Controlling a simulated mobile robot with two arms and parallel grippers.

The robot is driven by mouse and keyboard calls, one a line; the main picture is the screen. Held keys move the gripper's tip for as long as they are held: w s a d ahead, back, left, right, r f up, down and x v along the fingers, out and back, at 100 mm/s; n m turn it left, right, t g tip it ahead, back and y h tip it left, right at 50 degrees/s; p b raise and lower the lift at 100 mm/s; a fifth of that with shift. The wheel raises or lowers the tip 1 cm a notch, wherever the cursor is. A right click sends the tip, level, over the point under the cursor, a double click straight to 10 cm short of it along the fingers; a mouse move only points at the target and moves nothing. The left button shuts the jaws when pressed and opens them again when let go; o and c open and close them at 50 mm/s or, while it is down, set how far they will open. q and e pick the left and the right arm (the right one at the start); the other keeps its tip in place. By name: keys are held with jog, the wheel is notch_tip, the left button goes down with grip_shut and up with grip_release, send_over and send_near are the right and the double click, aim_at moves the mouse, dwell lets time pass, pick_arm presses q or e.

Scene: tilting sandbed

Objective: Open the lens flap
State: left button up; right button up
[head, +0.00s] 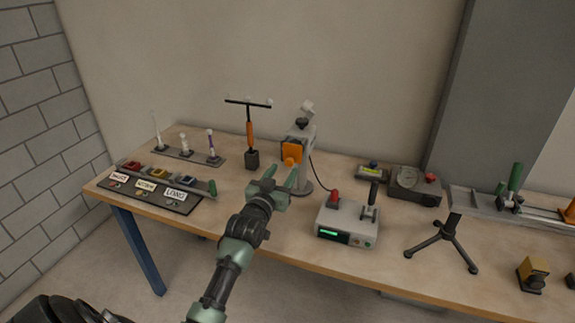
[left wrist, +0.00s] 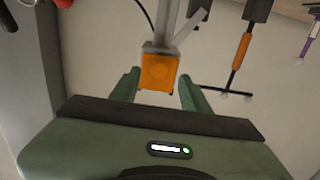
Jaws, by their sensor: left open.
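The orange lens flap (head: 292,150) covers the front of a grey device on a stand (head: 306,140) at the back middle of the table. An orange knob (head: 291,162) shows at the flap's lower part. In the left wrist view the orange flap (left wrist: 159,72) looks square and lies between my finger tips in the picture. My left gripper (head: 282,175) is open and empty, just in front of and below the flap. I cannot tell whether a finger touches it. My right gripper is in neither view.
A grey control box (head: 347,222) with a red knob and a black lever stands right of the device. A black T-shaped stand with an orange grip (head: 249,135) is to its left. A labelled tray (head: 150,190) lies at the left. A black tripod (head: 443,240) stands at the right.

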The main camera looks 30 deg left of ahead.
aim_at(289, 165)
pick_arm(q)
jog(key=shift+x, duration=2.15)
jog(key=shift+f, duration=0.1)
jog(key=shift+c, duration=0.4)
grip_shut()
